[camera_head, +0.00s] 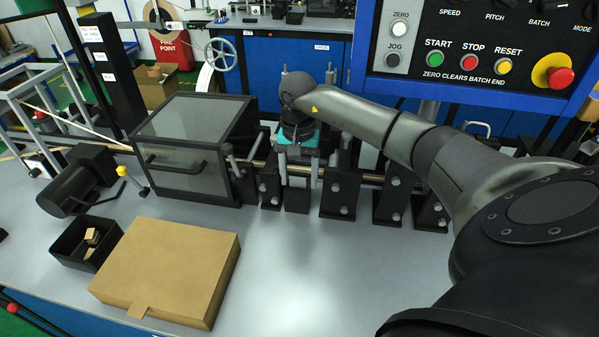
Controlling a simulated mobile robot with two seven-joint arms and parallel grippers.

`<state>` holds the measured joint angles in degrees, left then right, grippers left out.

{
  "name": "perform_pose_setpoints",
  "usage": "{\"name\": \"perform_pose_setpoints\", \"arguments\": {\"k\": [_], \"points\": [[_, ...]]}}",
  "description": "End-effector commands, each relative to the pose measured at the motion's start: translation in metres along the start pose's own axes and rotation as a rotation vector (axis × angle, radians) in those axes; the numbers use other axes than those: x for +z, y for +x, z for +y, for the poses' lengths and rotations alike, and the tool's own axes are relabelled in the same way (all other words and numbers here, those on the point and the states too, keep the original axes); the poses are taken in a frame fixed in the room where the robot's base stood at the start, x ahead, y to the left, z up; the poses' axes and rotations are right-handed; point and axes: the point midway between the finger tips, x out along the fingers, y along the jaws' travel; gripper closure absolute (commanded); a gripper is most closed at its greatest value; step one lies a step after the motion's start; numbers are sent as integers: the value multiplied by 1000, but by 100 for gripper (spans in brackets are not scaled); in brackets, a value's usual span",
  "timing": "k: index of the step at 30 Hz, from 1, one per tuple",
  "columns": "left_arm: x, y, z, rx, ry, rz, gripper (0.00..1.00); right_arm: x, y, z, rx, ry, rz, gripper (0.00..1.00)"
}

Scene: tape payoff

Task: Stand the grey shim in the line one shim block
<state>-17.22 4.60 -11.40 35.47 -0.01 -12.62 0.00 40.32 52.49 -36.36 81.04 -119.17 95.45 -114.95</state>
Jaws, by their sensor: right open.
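My right gripper (298,172) reaches in from the right and points down at the row of black blocks behind the middle of the bench. Its two grey fingers are apart, and they straddle the space just above a low black block (297,198). This low block may be the shim block; no label is readable on it. I cannot pick out the grey shim: the gripper and the arm hide part of that area. My left gripper is not in view.
Taller black bolted blocks (341,193) stand close on both sides along a rail. A dark glazed box (190,150) with a handle is to the left. A cardboard box (170,268) and a black bin (73,258) lie in front. The centre front bench (300,265) is clear.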

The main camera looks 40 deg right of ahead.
Motion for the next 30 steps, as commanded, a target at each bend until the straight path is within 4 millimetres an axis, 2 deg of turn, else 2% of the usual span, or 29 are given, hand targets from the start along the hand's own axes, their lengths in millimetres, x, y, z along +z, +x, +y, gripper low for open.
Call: {"name": "perform_pose_setpoints", "arguments": {"k": [5,12,18,24,30], "points": [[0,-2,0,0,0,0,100,-1,-28,-5,-19,-6,6,17],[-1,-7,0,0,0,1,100,-1,-87,-3,-18,-4,8,17],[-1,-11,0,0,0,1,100,-1,-128,0,-11,-2,5,17],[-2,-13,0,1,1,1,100,0,-149,1,-7,-1,2,17],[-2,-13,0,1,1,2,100,0,-153,2,-5,0,1,17]]}}
